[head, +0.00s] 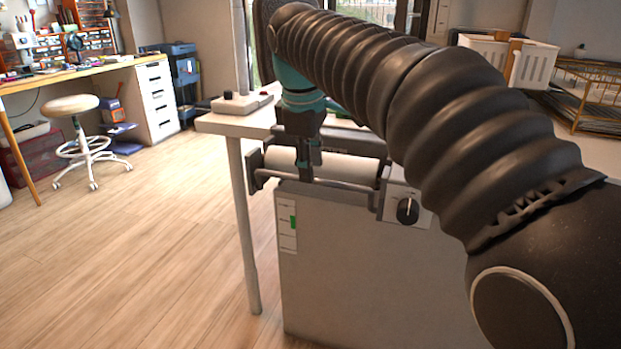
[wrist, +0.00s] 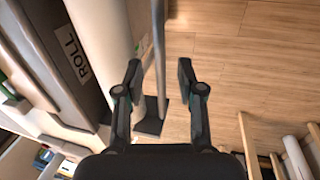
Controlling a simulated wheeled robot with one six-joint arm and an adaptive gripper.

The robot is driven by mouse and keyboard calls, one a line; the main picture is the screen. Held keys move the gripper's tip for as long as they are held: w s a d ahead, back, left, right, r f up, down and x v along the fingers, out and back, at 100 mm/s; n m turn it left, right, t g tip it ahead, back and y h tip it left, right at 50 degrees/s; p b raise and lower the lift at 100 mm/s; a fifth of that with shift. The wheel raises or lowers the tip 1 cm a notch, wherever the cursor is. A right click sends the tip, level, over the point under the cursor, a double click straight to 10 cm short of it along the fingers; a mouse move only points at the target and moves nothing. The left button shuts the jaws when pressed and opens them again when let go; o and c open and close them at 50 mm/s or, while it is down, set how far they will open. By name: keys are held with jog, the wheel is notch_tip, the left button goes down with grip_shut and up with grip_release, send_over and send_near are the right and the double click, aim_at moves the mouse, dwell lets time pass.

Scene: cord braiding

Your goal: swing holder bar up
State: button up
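The holder bar (head: 342,186) is a thin grey bar running across the front of a white roll (head: 345,167) on the machine's upper front. In the wrist view the bar (wrist: 159,45) runs down between my fingertips, with the white roll (wrist: 103,40) to its left. My gripper (head: 303,168) points down at the left part of the bar. In the wrist view my gripper (wrist: 160,78) is open, with one finger on each side of the bar and a gap visible. Whether a finger touches the bar or roll is unclear.
The machine's white front (head: 360,270) carries a black dial (head: 407,210) at right and a strip label with a green mark (head: 293,221) at left. A side table (head: 235,125) stands at the left. The wood floor (head: 130,240) is open there.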

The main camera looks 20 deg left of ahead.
jog(key=shift+x, duration=1.1)
grip_shut()
jog(key=p, duration=0.3)
jog(key=shift+w+r+g, duration=0.2)
jog(key=shift+r+g, duration=0.1)
jog(key=shift+r, duration=0.1)
jog(key=shift+w+g+p, duration=0.2)
jog(key=shift+g+p, duration=0.1)
jog(key=shift+p, duration=0.9)
jog(key=shift+w+f+p, duration=0.1)
jog(key=shift+f+p, duration=0.1)
jog(key=shift+p, duration=0.3)
jog(key=shift+f, duration=0.1)
